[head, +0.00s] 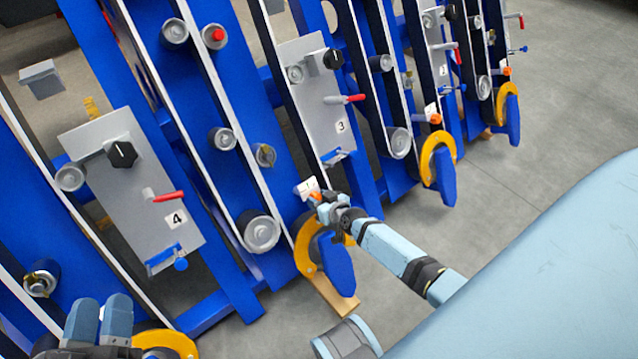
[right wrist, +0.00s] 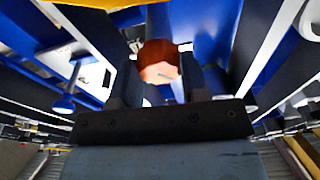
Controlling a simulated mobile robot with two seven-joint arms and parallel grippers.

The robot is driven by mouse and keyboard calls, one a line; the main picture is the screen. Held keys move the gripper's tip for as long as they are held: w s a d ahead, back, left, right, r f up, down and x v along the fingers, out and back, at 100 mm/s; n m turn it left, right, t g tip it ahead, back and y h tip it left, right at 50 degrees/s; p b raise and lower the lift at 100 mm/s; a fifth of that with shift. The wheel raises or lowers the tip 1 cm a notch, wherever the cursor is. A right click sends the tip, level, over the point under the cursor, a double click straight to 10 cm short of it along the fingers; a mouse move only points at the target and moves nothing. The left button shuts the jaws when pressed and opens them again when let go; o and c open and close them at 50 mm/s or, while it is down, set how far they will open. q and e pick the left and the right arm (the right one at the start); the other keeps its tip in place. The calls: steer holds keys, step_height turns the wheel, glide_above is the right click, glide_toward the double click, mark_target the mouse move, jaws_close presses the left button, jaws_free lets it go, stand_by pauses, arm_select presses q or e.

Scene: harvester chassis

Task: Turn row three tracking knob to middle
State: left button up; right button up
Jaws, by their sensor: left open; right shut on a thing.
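The row three tracking knob appears to be the orange knob (head: 315,197), beside a small white label plate (head: 307,187) above a yellow ring (head: 303,252) and blue foot. My right gripper (head: 320,203) reaches it from the lower right and is shut on it. In the right wrist view the orange-brown knob (right wrist: 158,62) sits between the two dark fingers. The knob's setting and the label's marks are too small to read. My left gripper (head: 100,322) is open and empty at the lower left, away from the knob.
A grey panel marked 3 (head: 318,110) carries a black knob and red lever. A panel marked 4 (head: 130,190) stands at left. Further rows with orange knobs (head: 436,119) stand to the right. Grey floor (head: 560,90) is clear at upper right.

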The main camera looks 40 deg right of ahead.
steer(key=m+p, duration=0.1)
steer(key=m, duration=0.1)
steer(key=shift+r+m+h+p, duration=0.15)
steer(key=shift+m+h+p, duration=0.15)
steer(key=shift+m, duration=0.1)
steer(key=m+p, duration=0.1)
steer(key=m, duration=0.1)
steer(key=shift+m, duration=0.3)
arm_select(q)
steer(key=shift+a+f+g+y+p, duration=0.4)
steer(key=shift+f+y, duration=0.15)
steer(key=shift+f, duration=0.1)
steer(key=shift+a+f+g+y+p, duration=0.3)
steer(key=shift+a+f+g+y, duration=0.1)
steer(key=shift+f+y, duration=0.2)
arm_select(e)
steer(key=shift+m+h, duration=0.3)
steer(key=shift+m, duration=1.2)
arm_select(q)
steer(key=shift+a+f, duration=0.1)
arm_select(e)
steer(key=o, duration=0.9)
steer(key=shift+o, duration=0.2)
steer(key=shift+g, duration=0.3)
